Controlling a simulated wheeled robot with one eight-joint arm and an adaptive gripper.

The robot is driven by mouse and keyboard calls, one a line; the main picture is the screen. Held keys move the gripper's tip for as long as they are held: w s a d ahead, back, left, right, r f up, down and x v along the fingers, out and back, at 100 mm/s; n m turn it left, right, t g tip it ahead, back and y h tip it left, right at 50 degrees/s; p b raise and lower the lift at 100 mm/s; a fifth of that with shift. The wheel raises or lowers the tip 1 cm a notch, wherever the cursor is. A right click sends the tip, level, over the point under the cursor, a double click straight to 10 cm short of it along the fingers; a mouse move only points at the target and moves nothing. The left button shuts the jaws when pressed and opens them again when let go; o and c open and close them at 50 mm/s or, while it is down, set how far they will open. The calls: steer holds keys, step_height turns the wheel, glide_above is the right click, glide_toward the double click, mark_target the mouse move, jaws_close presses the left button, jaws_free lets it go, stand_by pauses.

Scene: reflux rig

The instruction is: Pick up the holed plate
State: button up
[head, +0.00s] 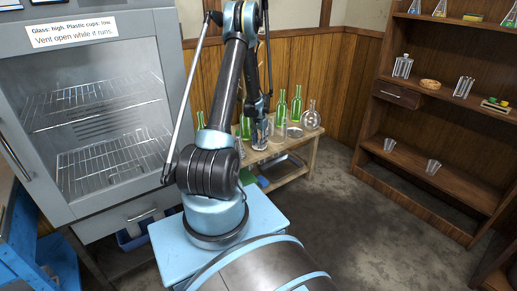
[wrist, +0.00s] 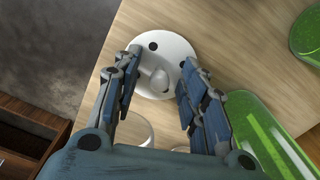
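The holed plate (wrist: 172,48) is a white round disc with dark holes and a pale rounded knob near its middle. It lies on the light wooden table in the wrist view. My gripper (wrist: 161,66) is open above it, with one blue-grey finger on each side of the knob. The right finger overlaps the plate's edge in the picture; I cannot tell whether either finger touches it. In the head view my gripper (head: 261,140) is low over the wooden table, and I cannot make out the plate for certain there.
Green bottles (head: 296,104) and a clear round flask (head: 310,117) stand close by on the table (head: 288,171). A green bottle (wrist: 262,132) is right beside my right finger in the wrist view. A glass-fronted oven (head: 95,110) is at left, shelves (head: 440,186) at right.

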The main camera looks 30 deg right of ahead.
jaws_close()
stand_by(0.3)
steer(key=shift+r, duration=5)
steer(key=shift+r, duration=0.1)
steer(key=shift+r, duration=1.9)
